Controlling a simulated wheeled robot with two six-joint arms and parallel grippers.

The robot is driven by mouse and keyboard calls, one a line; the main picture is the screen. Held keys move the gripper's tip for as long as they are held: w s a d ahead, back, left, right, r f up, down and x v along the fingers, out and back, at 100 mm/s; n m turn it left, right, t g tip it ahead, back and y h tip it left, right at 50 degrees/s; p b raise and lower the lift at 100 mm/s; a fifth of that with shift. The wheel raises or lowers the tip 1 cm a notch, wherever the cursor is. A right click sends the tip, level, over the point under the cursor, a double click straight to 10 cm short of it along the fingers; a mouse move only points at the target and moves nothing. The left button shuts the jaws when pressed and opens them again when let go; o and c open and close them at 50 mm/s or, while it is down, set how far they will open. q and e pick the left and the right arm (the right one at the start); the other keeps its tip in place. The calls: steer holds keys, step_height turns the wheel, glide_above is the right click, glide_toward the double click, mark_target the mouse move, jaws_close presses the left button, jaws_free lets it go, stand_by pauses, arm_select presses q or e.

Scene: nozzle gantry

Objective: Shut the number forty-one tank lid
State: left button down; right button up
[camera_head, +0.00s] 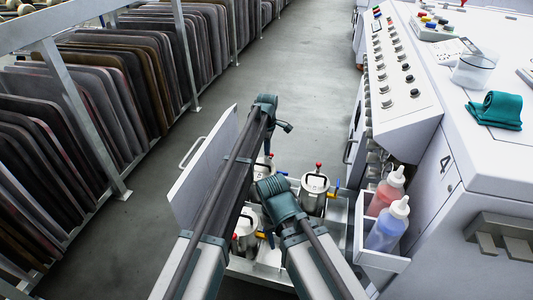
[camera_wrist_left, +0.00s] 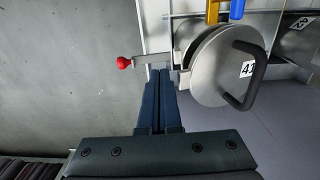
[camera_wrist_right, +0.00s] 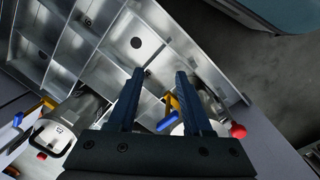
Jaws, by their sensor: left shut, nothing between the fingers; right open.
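Several steel tanks stand in a metal tray; one (camera_head: 314,190) shows right of my arms in the head view. In the left wrist view, a round lid (camera_wrist_left: 212,85) with a black handle sits tilted and offset from its tank's rim. My right gripper (camera_wrist_right: 158,75) is open and empty above the tray. Another handled lid (camera_wrist_right: 50,139) is at lower left there.
The tray's metal dividers (camera_wrist_right: 95,50) form compartments below my right gripper. At right in the head view, a white machine (camera_head: 440,130) carries a holder with two bottles (camera_head: 387,235). A rack of dark panels (camera_head: 60,140) lines the left. Grey floor (camera_head: 255,75) is free between.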

arm_select(q)
steer(key=shift+w+f+g+b, duration=0.25)
steer(key=shift+f+g+b, duration=0.35)
steer(key=shift+f, duration=0.2)
steer(key=shift+r, duration=0.2)
stand_by(0.9)
